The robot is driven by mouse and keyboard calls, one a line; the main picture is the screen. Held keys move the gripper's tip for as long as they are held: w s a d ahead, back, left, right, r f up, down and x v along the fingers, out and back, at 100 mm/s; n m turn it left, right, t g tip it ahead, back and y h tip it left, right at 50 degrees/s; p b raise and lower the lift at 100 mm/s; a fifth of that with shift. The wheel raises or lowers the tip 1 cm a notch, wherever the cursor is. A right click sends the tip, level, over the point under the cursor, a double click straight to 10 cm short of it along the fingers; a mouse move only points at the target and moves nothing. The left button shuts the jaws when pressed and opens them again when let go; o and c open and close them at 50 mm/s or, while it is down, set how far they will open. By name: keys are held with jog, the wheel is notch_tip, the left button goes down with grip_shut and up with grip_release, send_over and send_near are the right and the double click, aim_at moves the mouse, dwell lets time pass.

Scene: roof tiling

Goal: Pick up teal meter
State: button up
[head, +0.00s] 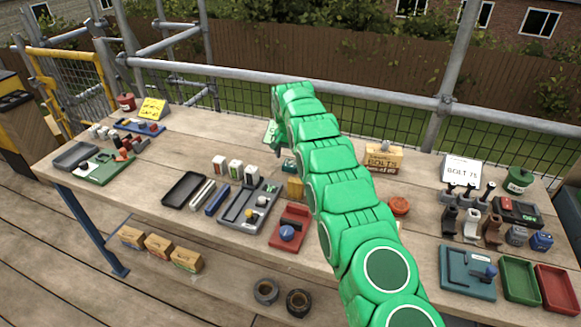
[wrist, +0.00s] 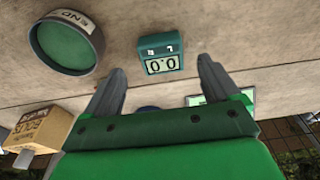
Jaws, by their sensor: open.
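The teal meter (wrist: 160,54) shows in the wrist view as a small box with a white display reading 0.0. It stands on the wooden table, just beyond and between my fingertips. My gripper (wrist: 162,66) is open, with one grey finger on each side of the meter's line and nothing held.
In the wrist view a round green dish marked END (wrist: 68,44) lies left of the meter. A cardboard bolts box (wrist: 38,128) is at lower left; it also shows in the head view (head: 383,158). A red tray (head: 290,227) and grey tray (head: 247,205) lie left of my arm.

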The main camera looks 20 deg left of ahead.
aim_at(291, 163)
jog(key=shift+w+a+f, duration=0.1)
jog(key=shift+w+f, duration=0.05)
jog(key=shift+f, duration=0.75)
jog(key=shift+w+a+f, duration=0.1)
jog(key=shift+w+f, duration=0.05)
jog(key=shift+f, duration=0.7)
jog(key=shift+d, duration=0.1)
jog(key=shift+c, duration=0.4)
jog(key=c, duration=1.1)
jog(key=shift+r, duration=0.1)
